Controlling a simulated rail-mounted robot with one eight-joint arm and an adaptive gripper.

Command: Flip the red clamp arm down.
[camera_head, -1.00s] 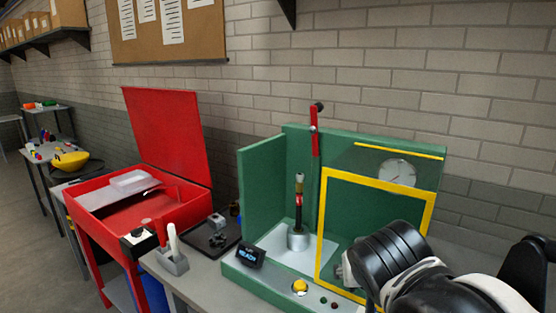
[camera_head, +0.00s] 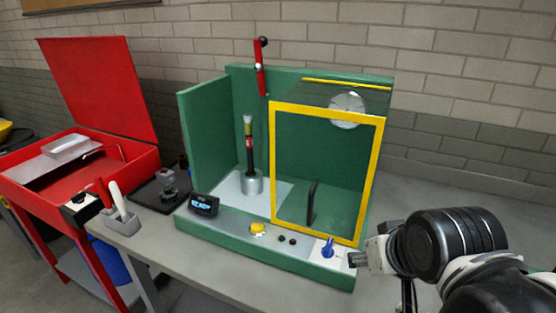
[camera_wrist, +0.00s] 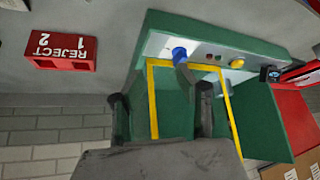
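The red clamp arm (camera_head: 260,68) stands upright at the back of the green fixture (camera_head: 212,140), with a black knob at its top. Below it, in the open left bay, a dark rod with a red band and tan top (camera_head: 249,140) stands in a silver cylindrical holder (camera_head: 251,183). My gripper is at the fixture's front right, well away from the clamp arm. In the wrist view its two dark fingers (camera_wrist: 162,112) are spread apart with nothing clearly held between them. The clamp arm is not discernible in the wrist view.
A yellow-framed clear door (camera_head: 272,165) with a dark handle (camera_head: 312,203) covers the fixture's right bay. A blue knob (camera_head: 328,248) and yellow button (camera_head: 258,229) are on the front panel. A red REJECT block (camera_wrist: 60,52) shows in the wrist view. A red box (camera_head: 140,165) stands left.

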